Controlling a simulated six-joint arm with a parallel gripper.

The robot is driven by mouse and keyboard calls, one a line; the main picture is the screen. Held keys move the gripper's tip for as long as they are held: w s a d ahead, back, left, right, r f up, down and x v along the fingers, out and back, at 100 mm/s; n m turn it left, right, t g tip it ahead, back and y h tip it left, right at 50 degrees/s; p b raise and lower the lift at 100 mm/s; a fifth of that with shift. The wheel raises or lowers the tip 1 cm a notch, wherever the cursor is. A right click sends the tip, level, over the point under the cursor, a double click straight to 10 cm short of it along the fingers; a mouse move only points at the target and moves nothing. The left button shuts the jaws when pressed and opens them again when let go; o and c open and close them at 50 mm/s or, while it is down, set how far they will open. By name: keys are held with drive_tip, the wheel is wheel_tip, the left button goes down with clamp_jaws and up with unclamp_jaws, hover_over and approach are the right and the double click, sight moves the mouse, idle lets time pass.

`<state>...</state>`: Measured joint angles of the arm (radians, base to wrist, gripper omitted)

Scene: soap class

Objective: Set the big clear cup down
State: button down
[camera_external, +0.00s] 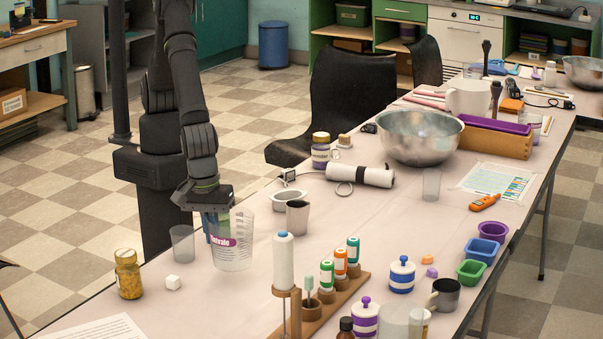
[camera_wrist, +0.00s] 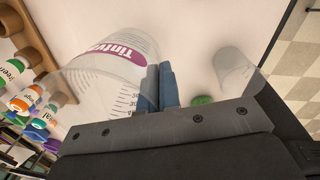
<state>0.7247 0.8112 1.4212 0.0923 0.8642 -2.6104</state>
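The big clear cup (camera_external: 232,246) has measuring marks and a purple label. It stands close to upright below my gripper (camera_external: 208,222). In the wrist view the cup (camera_wrist: 95,85) lies on the left, with its wall running to my gripper's two blue fingers (camera_wrist: 159,88). The fingers are close together, with the cup's wall pinched between them. The cup's base is over the left part of the table (camera_external: 250,310); I cannot tell whether it touches the table.
A small clear cup (camera_external: 182,245) is just left of the big cup. A wooden rack (camera_external: 322,308) with bottles stands to the right. A grey cup (camera_external: 297,217) is behind right.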

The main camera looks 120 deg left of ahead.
sight(214, 250)
drive_tip(key=shift+w+f, duration=0.15)
drive_tip(key=shift+f, duration=1.95)
drive_tip(key=shift+f, duration=0.15)
drive_tip(key=c, duration=1.7)
unclamp_jaws()
drive_tip(key=r, duration=0.8)
drive_tip(key=s+r, duration=0.1)
drive_tip(key=r, duration=0.3)
drive_tip(key=shift+r, duration=0.15)
